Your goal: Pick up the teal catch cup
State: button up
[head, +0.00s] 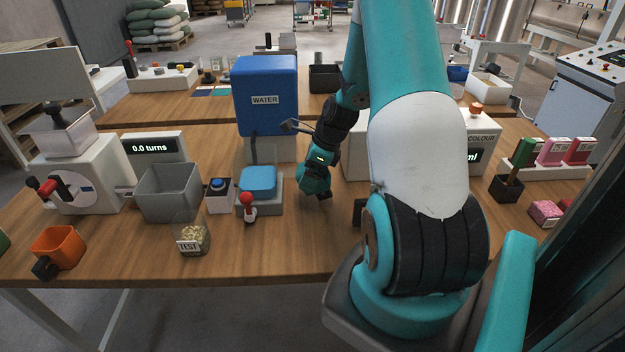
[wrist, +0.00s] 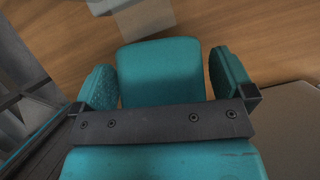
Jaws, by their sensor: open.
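My gripper (head: 318,190) hangs low over the middle of the wooden table in the head view, right of the blue block on its grey stand. In the wrist view my gripper (wrist: 164,76) has its two teal, textured fingers spread wide, one at each side. A smooth teal shape shows between them; I cannot tell whether it is the catch cup or part of my gripper. No teal catch cup can be clearly made out in the head view, where my arm hides part of the table.
The blue WATER tank (head: 265,95) stands behind and left of my gripper. A red-knobbed lever (head: 248,203), a blue block (head: 259,181), a TEST jar (head: 193,236), a grey bin (head: 168,192) and an orange cup (head: 58,246) are to the left. Bare tabletop lies in front of my gripper.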

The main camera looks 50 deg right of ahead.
jog(key=c, duration=0.9)
